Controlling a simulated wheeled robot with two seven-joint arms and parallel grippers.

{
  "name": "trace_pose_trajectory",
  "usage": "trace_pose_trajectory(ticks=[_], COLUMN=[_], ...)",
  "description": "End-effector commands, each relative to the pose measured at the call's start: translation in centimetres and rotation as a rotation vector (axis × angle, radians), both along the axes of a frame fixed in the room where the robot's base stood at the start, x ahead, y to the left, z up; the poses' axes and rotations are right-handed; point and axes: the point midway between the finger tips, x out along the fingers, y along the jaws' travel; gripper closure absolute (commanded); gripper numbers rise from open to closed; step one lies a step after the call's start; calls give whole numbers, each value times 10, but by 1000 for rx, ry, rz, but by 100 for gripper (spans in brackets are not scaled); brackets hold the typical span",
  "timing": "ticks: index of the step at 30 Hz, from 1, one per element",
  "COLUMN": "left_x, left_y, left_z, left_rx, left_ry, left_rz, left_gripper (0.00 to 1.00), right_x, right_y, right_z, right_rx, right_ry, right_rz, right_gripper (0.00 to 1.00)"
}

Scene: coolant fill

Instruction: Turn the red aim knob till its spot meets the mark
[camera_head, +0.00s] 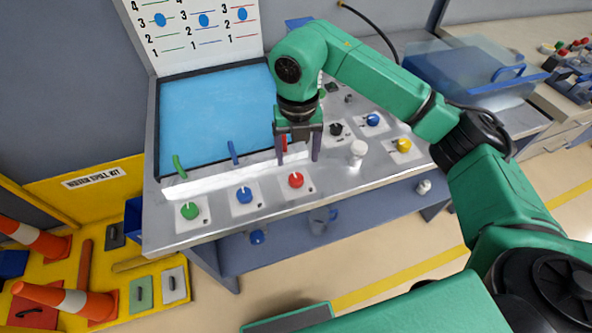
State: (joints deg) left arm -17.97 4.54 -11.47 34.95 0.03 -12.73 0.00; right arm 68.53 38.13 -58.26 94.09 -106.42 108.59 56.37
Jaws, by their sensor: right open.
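The red knob (296,180) sits on a pale square plate at the front of the grey console, right of a blue knob and a green knob. It has a small pale line on its top. My right gripper (299,162) points down just behind and above the red knob, its two fingers apart with nothing seen between them gripped. A red stick (284,142) shows partly behind the gripper, at the edge of the blue panel (210,112). The upright board (195,35) carries three numbered scales, each with a blue spot. I cannot tell which mark belongs to the red knob. My left gripper is out of view.
The blue knob (244,195) and green knob (190,211) are to the left. A white knob (357,152), black knob (336,129) and yellow knob (404,145) are to the right. Orange cones (65,299) lie on the yellow spill-kit stand at lower left.

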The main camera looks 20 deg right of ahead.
Motion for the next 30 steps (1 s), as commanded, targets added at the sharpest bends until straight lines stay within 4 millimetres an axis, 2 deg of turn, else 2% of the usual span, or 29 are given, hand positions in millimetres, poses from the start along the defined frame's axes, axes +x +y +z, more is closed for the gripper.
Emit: trace_pose_trajectory(ticks=[2,4,9,13,20,21,26,30], left_x=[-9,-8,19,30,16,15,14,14], left_y=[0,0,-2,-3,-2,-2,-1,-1], left_z=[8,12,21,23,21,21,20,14], left_rx=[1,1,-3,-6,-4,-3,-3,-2], left_ry=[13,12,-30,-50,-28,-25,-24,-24], left_rz=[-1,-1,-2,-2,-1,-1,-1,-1], left_gripper=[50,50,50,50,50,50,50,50], right_x=[-1,-1,0,1,1,1,1,1], right_y=[0,0,1,1,1,1,1,1], right_z=[-19,-38,-73,-84,-86,-86,-86,-89], right_rx=[-1,0,2,3,3,3,3,3], right_ry=[6,6,4,1,0,0,0,-1], right_rz=[0,1,2,3,4,3,3,29], right_gripper=[24,24,24,24,24,39,100,100])
